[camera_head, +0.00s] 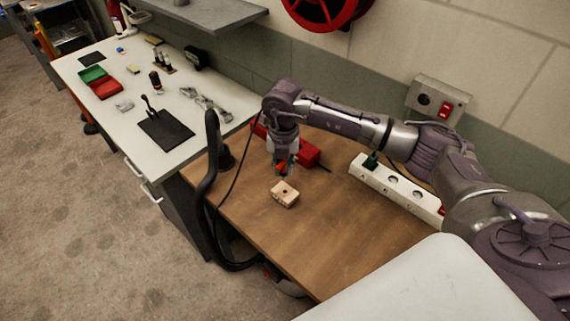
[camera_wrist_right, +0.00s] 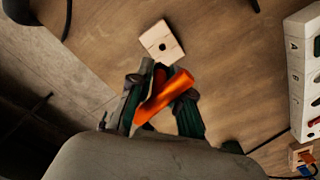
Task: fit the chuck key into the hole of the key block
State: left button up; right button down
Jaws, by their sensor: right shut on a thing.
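The key block (camera_head: 284,194) is a small pale wooden block on the brown workbench. In the right wrist view the block (camera_wrist_right: 170,50) shows one dark round hole in its top face. My right gripper (camera_head: 282,170) is above and just behind the block in the head view. In the right wrist view its fingers (camera_wrist_right: 163,92) are shut on an orange-red piece (camera_wrist_right: 165,95), which appears to be the chuck key's handle. The key's tip is hidden or too small to tell. The held piece appears apart from the block. My left gripper is in neither view.
A red tool (camera_head: 305,152) lies behind my right gripper. A white power strip (camera_head: 385,183) stands at the back right of the bench. A black hose (camera_head: 210,185) rises at the left edge. The wood in front of the block is clear.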

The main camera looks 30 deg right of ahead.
jog(key=shift+d+f+m, duration=0.25)
jog(key=shift+f+m, duration=0.05)
jog(key=shift+m, duration=0.8)
jog(key=shift+m, duration=0.3)
jog(key=shift+f+b, duration=1.9)
jog(key=shift+f, duration=0.65)
jog(key=c, duration=1.6)
grip_release()
jog(key=shift+c, duration=0.2)
grip_shut()
